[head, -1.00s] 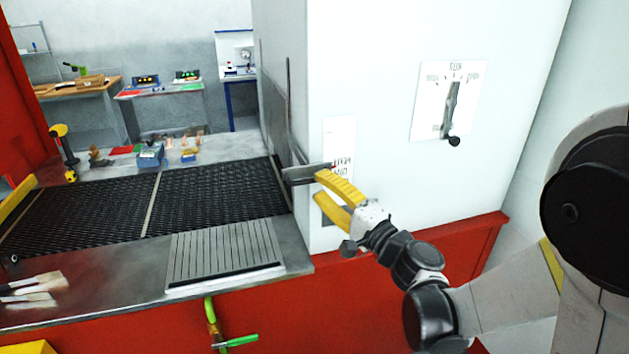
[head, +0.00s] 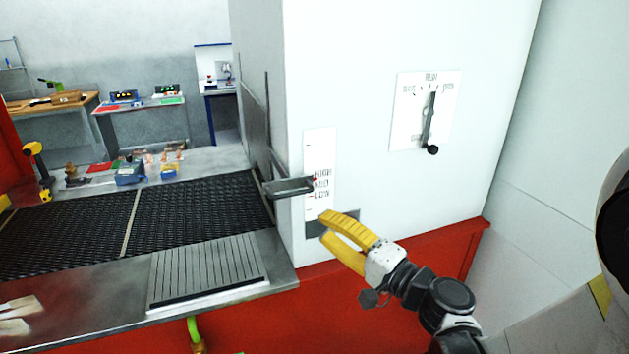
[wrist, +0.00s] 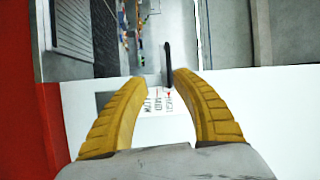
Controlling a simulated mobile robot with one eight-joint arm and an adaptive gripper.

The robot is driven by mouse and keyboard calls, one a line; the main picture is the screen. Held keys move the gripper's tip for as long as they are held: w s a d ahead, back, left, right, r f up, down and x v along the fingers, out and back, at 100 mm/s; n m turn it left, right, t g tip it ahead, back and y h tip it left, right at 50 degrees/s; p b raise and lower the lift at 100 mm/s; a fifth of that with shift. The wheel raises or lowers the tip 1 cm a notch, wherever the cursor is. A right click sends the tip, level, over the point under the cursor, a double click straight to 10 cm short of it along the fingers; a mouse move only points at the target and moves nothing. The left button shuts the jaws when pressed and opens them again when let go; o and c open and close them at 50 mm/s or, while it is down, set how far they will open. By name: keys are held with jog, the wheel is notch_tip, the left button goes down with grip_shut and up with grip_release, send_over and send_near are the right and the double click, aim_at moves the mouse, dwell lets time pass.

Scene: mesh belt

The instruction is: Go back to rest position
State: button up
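My gripper (head: 330,226) has two yellow fingers, parted with nothing between them in the head view. It sits in front of the white cabinet (head: 400,200), below and right of a grey handle (head: 288,187). The handle sticks out beside a scale marked HIGH, MID and LOW (head: 321,184), close to the MID mark. In the wrist view the fingers (wrist: 160,78) are also spread, and the dark handle (wrist: 168,62) shows beyond their tips, apart from them.
A black mesh belt (head: 190,205) runs left of the cabinet, with a ribbed plate (head: 207,270) in front. A rotary switch (head: 428,115) is on the cabinet face. A red base (head: 350,310) lies below. Free room is right of the cabinet.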

jog(key=s+f+n+g+h+b, duration=0.2)
jog(key=s+f+n+g+h, duration=0.3)
jog(key=s+f, duration=0.25)
jog(key=s+d+f+n+g+h, duration=0.2)
jog(key=s+d+n+h, duration=0.1)
jog(key=s+d+h, duration=0.4)
jog(key=s+d, duration=0.3)
jog(key=d, duration=0.1)
jog(key=shift+s+d+f+b, duration=0.15)
jog(key=shift+d+f+b, duration=0.15)
jog(key=shift+d, duration=0.1)
dwell(1.3)
